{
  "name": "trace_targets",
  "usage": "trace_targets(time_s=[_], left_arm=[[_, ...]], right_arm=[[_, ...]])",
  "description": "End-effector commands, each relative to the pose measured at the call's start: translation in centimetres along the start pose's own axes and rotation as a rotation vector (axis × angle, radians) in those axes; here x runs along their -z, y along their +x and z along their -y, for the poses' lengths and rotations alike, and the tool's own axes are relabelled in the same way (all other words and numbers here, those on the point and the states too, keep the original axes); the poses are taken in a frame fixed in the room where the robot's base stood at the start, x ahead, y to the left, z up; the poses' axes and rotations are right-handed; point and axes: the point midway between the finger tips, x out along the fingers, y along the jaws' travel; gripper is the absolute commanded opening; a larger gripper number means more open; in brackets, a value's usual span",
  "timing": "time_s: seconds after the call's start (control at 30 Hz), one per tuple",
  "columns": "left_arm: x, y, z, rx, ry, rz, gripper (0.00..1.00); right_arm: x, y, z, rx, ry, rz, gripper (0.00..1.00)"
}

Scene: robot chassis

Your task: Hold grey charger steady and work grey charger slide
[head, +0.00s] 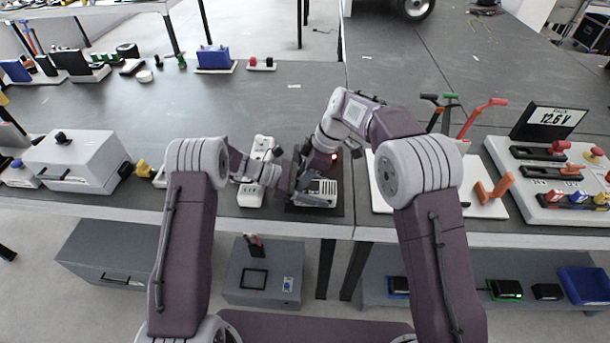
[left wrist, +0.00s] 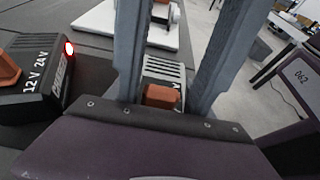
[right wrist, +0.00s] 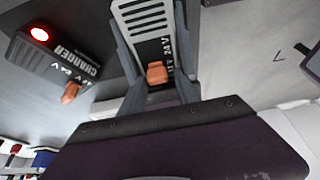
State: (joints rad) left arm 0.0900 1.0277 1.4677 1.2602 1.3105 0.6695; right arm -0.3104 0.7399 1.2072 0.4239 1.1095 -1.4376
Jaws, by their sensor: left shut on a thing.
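The grey charger (head: 318,192), a light-grey box with a vented top, sits near the front edge of the table. Its orange slide (right wrist: 156,73) and part of a "12V 24V" label show in the right wrist view. My left gripper (head: 290,178) is shut on the charger; its fingers stand on either side of it in the left wrist view (left wrist: 172,70). My right gripper (head: 312,178) is over the charger, its fingers apart with the slide between them in the right wrist view. The fingertip contacts are partly hidden.
A dark charger (right wrist: 57,52) with a lit red lamp and an orange slide stands close beside the grey one. A white socket strip (head: 252,193) lies to the left. A white board (head: 485,207) with coloured handles is to the right.

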Motion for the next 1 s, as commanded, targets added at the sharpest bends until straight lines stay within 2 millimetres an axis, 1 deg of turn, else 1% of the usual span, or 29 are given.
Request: trace_targets(time_s=[0.03,0.37,0.47,0.57,0.6,1.0], left_arm=[[0.4,0.1,0.2,0.006,-0.001,-0.006,0.0],[0.4,0.1,0.3,0.008,-0.001,-0.005,0.0],[0.4,0.1,0.3,0.008,-0.001,-0.005,0.0],[0.4,0.1,0.3,0.008,-0.002,-0.005,0.0],[0.4,0.1,0.3,0.008,-0.002,-0.005,0.0],[0.4,0.1,0.2,0.006,-0.004,-0.006,0.0]], right_arm=[[-0.1,0.0,-0.2,-0.008,0.0,0.001,0.49],[-0.5,-0.1,-0.4,-0.011,0.002,0.004,0.49],[-1.5,-0.5,-0.4,-0.013,0.003,0.004,0.49],[-3.4,-1.4,-0.5,-0.017,0.007,0.005,0.49],[-3.1,-2.6,-0.5,-0.019,0.001,0.003,0.49],[-3.0,-12.2,-0.3,-0.011,0.0,0.002,0.49]])
